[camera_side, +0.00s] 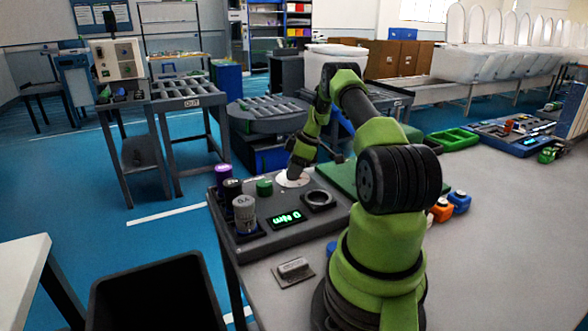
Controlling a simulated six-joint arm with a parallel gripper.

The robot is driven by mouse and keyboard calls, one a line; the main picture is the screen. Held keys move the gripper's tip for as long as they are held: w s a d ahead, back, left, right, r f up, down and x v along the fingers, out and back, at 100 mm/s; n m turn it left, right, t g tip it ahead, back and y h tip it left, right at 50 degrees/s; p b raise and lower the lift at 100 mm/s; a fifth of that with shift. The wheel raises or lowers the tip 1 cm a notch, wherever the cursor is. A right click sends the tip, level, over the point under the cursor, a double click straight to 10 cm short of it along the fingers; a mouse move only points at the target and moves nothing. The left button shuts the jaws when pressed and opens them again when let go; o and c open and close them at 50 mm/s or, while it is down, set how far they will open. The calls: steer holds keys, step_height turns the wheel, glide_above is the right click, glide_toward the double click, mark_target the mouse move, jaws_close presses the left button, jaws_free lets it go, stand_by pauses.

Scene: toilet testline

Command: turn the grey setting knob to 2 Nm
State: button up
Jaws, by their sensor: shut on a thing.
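My gripper (293,174) points down at the white round dial (281,182) on the dark test panel (325,181). It is shut on the grey setting knob at the middle of this dial; the fingers hide nearly all of the knob. The pointer and the scale marks are too small or covered to read. A small display (287,219) on the panel glows green; it seems to show a 0 beside some letters.
Purple, dark and grey cylinders (244,214) stand on the panel's left side, with a green one (264,187) nearer the dial. A dark ring socket (319,200) lies right of the display. A grey block (294,267) sits in front. A black bin (155,295) stands below left.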

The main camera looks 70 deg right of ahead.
steer(key=shift+n, duration=0.6)
steer(key=shift+y, duration=0.3)
steer(key=o, duration=0.9)
step_height(320, 180, up, 10)
